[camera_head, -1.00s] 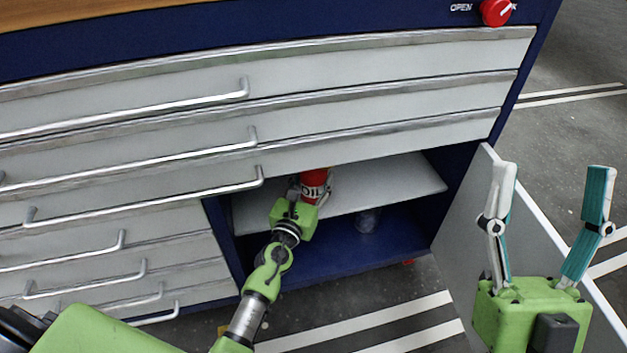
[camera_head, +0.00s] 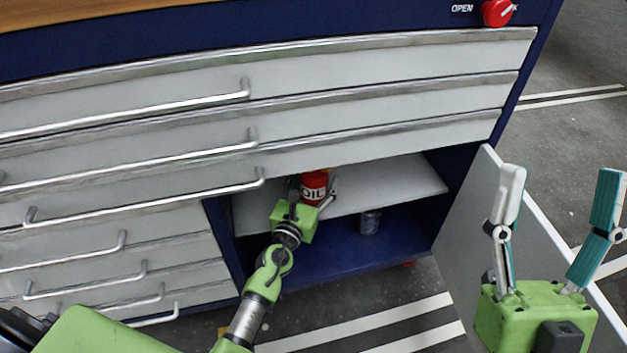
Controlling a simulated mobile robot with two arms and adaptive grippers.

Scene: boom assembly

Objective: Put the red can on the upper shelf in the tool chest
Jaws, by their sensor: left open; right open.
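The red can (camera_head: 314,186), marked OIL, stands on the upper shelf (camera_head: 400,187) inside the open compartment of the tool chest (camera_head: 470,190). Its top is partly hidden by the drawer front above. My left gripper (camera_head: 314,192) reaches into the compartment with its fingers open around the can; I cannot tell whether they touch it. My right gripper (camera_head: 560,180) is open and empty in front of the open door at the right.
The open door (camera_head: 465,235) extends outward at the compartment's right, behind my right gripper. A grey cylindrical object (camera_head: 370,222) stands on the lower level. Drawers with metal handles (camera_head: 150,195) fill the left and top. A red knob (camera_head: 497,12) is at the upper right.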

